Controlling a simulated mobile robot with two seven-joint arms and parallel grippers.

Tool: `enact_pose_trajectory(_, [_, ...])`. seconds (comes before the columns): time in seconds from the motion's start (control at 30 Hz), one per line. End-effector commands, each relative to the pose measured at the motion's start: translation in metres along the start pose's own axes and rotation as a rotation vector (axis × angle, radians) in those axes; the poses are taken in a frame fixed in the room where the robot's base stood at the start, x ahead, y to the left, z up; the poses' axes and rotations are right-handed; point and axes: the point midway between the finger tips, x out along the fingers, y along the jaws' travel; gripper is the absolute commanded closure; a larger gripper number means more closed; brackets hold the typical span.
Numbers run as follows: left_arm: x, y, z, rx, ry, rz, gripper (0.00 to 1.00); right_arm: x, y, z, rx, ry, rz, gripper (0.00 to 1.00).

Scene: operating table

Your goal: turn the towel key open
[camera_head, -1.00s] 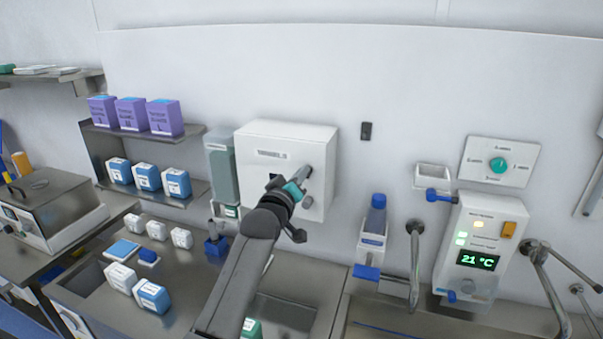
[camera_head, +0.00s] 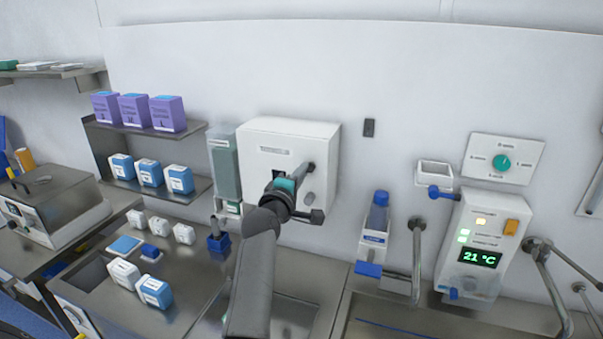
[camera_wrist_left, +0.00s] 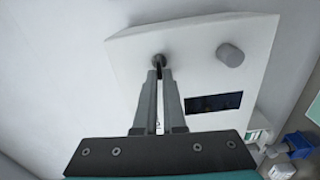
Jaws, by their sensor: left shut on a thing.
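The white towel dispenser box (camera_head: 265,136) hangs on the wall in the head view and fills the upper middle of the left wrist view (camera_wrist_left: 190,75). The towel key (camera_wrist_left: 158,60) is a small dark round piece on its front face, mostly covered by my fingertips. My left gripper (camera_wrist_left: 160,80) is shut on it, with two grey fingers pointing straight at the face. In the head view my left gripper (camera_head: 307,170) reaches the box's right part. How far the key is turned cannot be told. My right gripper is not in view.
A grey round knob (camera_wrist_left: 230,54) and a dark slot (camera_wrist_left: 213,102) are on the same face. A green-grey dispenser (camera_head: 224,165) hangs close on the left. A blue-capped bottle (camera_head: 378,212) and a metal tap (camera_head: 415,260) are to the right.

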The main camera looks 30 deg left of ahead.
Motion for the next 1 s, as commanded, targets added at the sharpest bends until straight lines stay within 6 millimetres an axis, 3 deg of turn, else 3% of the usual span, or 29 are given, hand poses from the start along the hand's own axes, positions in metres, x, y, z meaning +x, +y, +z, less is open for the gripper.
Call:
enact_pose_trajectory(0.73, [0.0002,-0.0003,0.0002,-0.083,0.0,0.001,1.0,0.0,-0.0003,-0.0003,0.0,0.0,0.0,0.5])
enact_pose_trajectory(0.77, [0.0002,-0.0003,0.0001,-0.083,0.0,0.001,0.89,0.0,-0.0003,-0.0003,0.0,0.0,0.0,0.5])
enact_pose_trajectory(1.0, [0.0001,-0.0004,0.0,-0.081,0.0,0.001,0.62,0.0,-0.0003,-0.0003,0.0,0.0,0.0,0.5])
